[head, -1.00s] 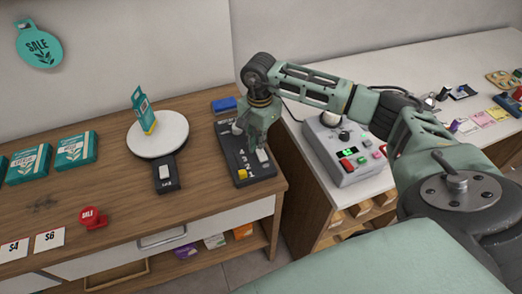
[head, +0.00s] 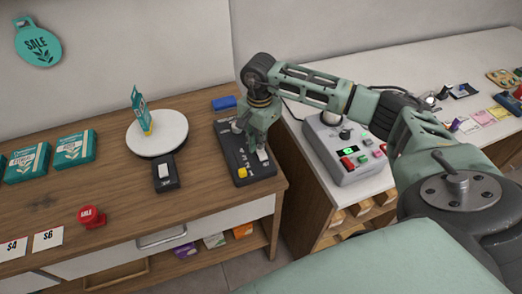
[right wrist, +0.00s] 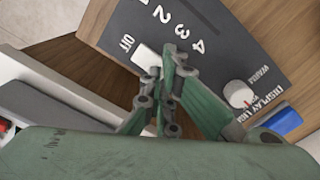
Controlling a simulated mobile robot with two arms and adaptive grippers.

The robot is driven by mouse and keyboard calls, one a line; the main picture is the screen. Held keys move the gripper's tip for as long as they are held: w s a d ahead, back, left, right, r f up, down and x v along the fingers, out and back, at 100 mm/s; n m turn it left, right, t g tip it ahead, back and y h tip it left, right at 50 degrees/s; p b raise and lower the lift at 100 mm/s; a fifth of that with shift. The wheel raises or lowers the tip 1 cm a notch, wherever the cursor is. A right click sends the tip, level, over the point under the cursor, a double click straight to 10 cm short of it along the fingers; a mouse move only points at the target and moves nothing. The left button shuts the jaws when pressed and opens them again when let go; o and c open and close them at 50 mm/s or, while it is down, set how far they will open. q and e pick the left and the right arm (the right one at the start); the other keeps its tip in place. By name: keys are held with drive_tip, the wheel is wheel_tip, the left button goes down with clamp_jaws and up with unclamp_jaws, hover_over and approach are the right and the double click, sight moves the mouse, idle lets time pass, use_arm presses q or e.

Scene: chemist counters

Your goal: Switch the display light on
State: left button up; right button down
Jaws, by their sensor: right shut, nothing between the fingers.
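The display light panel (head: 231,150) is a dark slab near the counter's right end. It bears a grey-white knob, a white switch cap (head: 262,155) and a yellow button (head: 242,172). In the right wrist view I read "DISPLAY LIGHT", "OFF" and numbers up to 4 on the panel (right wrist: 200,20); the white knob (right wrist: 238,94) and white cap (right wrist: 146,57) also show. My right gripper (head: 262,147) is shut and empty, pointing down at the white cap. Its fingertips (right wrist: 170,66) are right beside the cap; I cannot tell whether they touch. My left gripper is out of view.
A round white turntable (head: 172,135) carries a small teal box, with a black switch box (head: 165,172) in front. A blue block (head: 224,103) lies behind the panel. A grey console (head: 345,150) stands on the right counter. A gap separates the counters.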

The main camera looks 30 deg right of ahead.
drive_tip(key=shift+f+b, duration=0.65)
drive_tip(key=shift+f, duration=0.15)
drive_tip(key=shift+r, duration=0.15)
drive_tip(key=shift+r+p, duration=1.85)
drive_tip(key=shift+r, duration=1.6)
